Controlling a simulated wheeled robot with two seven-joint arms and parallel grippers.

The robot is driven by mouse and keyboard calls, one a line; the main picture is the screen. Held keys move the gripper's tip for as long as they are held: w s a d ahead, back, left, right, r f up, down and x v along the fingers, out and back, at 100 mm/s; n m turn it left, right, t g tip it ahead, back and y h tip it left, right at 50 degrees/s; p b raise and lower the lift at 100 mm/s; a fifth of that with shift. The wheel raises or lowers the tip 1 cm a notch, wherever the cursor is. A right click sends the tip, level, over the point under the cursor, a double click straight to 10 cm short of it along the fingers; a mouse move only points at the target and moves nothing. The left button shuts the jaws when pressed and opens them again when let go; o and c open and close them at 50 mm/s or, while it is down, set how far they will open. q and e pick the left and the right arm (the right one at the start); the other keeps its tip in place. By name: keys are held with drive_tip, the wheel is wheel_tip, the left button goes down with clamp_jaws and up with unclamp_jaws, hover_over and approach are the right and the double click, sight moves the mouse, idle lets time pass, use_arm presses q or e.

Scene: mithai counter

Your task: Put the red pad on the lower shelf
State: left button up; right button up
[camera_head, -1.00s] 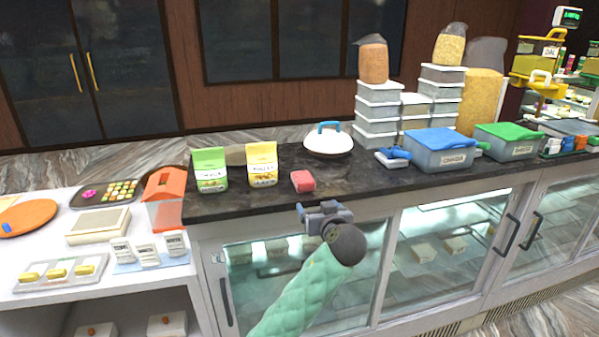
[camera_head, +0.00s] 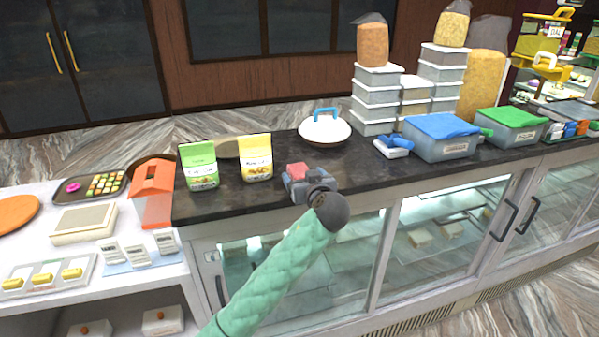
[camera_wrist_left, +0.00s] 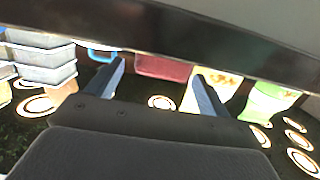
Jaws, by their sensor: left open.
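The red pad (camera_head: 298,170) lies on the dark countertop, in front of the white lid and right of the yellow packet. My left gripper (camera_head: 305,182) is at the pad's near side and hides part of it. In the left wrist view the open fingers (camera_wrist_left: 158,72) have the red pad (camera_wrist_left: 165,67) ahead, seen in the gap between them; I see no grip on it. A lower shelf (camera_head: 120,312) shows under the white counter at left, with small white boxes on it. The glass case below the dark counter also has shelves inside. My right gripper is out of view.
A green packet (camera_head: 199,166) and a yellow packet (camera_head: 256,158) stand left of the pad. The white lid with blue handle (camera_head: 325,130) is behind it. Stacked containers (camera_head: 376,98) and a blue-lidded box (camera_head: 440,145) stand right. An orange-roofed box (camera_head: 153,190) is far left.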

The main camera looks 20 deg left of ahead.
sight(300, 170)
use_arm(q)
drive_tip(key=shift+w+a+r+p, duration=0.15)
drive_tip(key=shift+w+a+p, duration=0.05)
drive_tip(key=shift+w+p, duration=0.15)
drive_tip(key=shift+p+x, duration=1.15)
drive_tip(key=shift+w+a+f, duration=0.35)
drive_tip(key=shift+w+f, duration=0.1)
drive_tip(key=shift+w, duration=0.05)
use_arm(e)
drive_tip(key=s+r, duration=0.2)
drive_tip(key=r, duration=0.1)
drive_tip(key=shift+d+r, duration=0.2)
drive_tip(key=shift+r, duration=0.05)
use_arm(q)
drive_tip(key=c, duration=1.1)
drive_tip(key=shift+o, duration=0.2)
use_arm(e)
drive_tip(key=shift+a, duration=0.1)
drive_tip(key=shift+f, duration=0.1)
